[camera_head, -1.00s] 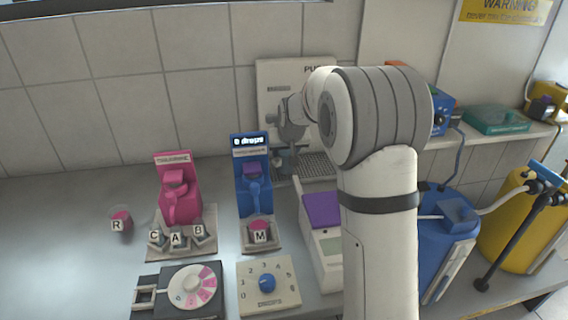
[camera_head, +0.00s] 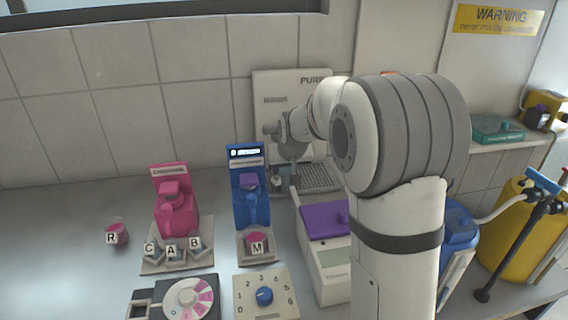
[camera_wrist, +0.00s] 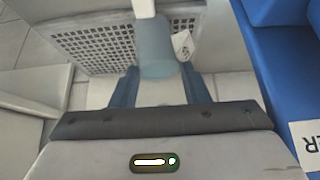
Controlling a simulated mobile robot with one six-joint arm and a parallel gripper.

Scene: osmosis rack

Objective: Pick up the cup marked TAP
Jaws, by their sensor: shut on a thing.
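A small blue-grey cup (camera_wrist: 157,55) stands between my fingers in the wrist view, with a white tag (camera_wrist: 183,45) on its side; the tag's lettering is too small to read. My gripper (camera_wrist: 160,76) is shut on this cup, one blue finger on each side. The cup is beneath a pale spout (camera_wrist: 143,8) and in front of a perforated drip tray (camera_wrist: 100,42). In the head view my gripper (camera_head: 290,158) is at the wall-mounted purifier (camera_head: 285,92), and the cup is hard to make out there.
A blue dispenser (camera_head: 247,185) with cup M (camera_head: 257,243) and a pink dispenser (camera_head: 171,195) with cups C, A and B stand left of my arm. Cup R (camera_head: 117,233) stands alone at far left. A purple-lidded box (camera_head: 325,220) is close below my gripper.

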